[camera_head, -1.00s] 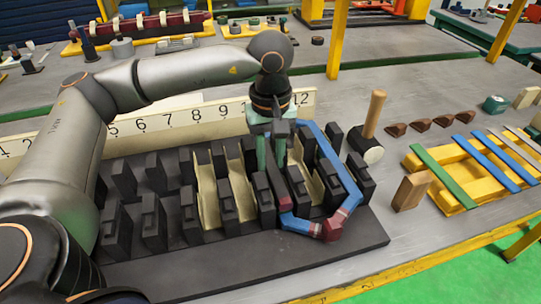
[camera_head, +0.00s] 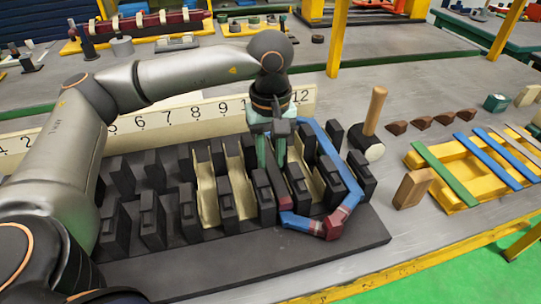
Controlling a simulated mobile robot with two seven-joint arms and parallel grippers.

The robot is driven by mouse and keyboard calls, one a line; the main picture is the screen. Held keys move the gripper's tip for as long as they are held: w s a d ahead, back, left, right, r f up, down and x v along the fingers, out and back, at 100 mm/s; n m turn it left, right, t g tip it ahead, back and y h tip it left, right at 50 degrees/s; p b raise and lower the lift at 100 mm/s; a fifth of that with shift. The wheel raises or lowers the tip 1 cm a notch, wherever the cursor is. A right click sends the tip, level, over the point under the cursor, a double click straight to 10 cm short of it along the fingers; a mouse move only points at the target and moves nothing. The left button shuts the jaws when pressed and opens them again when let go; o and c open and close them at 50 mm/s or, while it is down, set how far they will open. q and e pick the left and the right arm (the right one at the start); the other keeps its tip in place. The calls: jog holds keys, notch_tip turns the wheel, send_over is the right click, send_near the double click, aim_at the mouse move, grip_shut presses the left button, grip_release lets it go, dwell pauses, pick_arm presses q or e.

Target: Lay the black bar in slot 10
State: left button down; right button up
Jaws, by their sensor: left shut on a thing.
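My left gripper (camera_head: 271,155) points down over the slotted black stator block (camera_head: 330,250), between slot teeth near the numbers 10 and 11. Its greenish fingers are shut on a dark piece, which I take for the black bar; the fingers and neighbouring teeth hide most of it. Cream liners (camera_head: 207,188) show in some slots. I cannot tell how deep the bar sits. My right gripper is not in view.
A number strip (camera_head: 183,122) stands behind the block. A mallet (camera_head: 374,112) stands at the block's right, beside a wooden block (camera_head: 412,188). A yellow rack (camera_head: 465,172) with coloured strips lies farther right. Brown wedges (camera_head: 421,121) sit behind it.

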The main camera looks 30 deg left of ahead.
aim_at(271, 163)
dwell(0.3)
pick_arm(q)
jog(key=c, duration=0.6)
grip_release()
jog(key=shift+o, duration=0.2)
jog(key=shift+r, duration=0.15)
jog(key=shift+r+p, duration=0.5)
jog(key=shift+r, duration=0.1)
notch_tip(271, 163, up, 8)
jog(key=p, duration=0.5)
jog(key=shift+f, duration=0.2)
